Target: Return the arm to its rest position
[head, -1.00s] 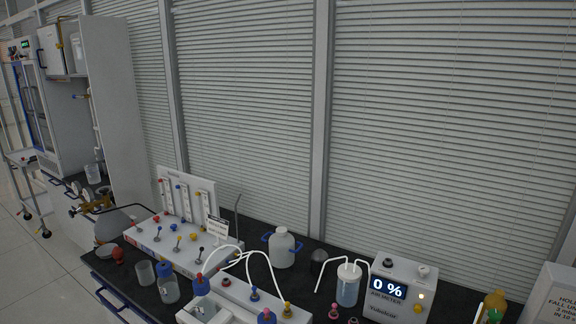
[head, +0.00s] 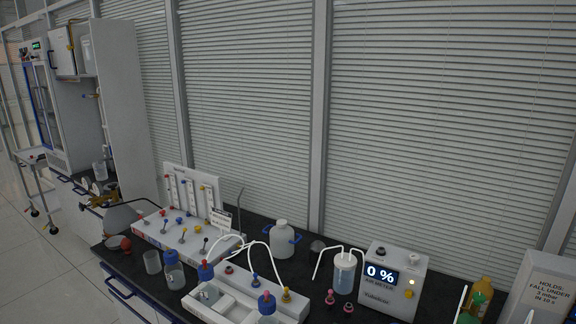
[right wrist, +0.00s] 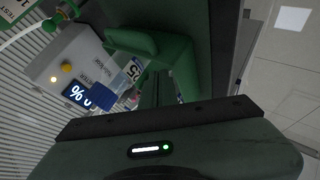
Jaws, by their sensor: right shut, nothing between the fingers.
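My right gripper (right wrist: 160,88) shows in the right wrist view, green and dark, shut with nothing between its fingers. Behind it are a white meter with a "% 0" display (right wrist: 78,95), a blue cap (right wrist: 103,98) and part of a label reading "25" (right wrist: 134,68). Neither gripper shows in the head view. My left gripper is in no view. The gap between the right gripper and the things behind it cannot be judged.
The dark bench carries a white valve panel (head: 190,236), a white jug (head: 282,240), a tubed vessel (head: 344,273), the meter (head: 395,283) and a yellow bottle (head: 484,290). A white sign box (head: 545,290) stands at right.

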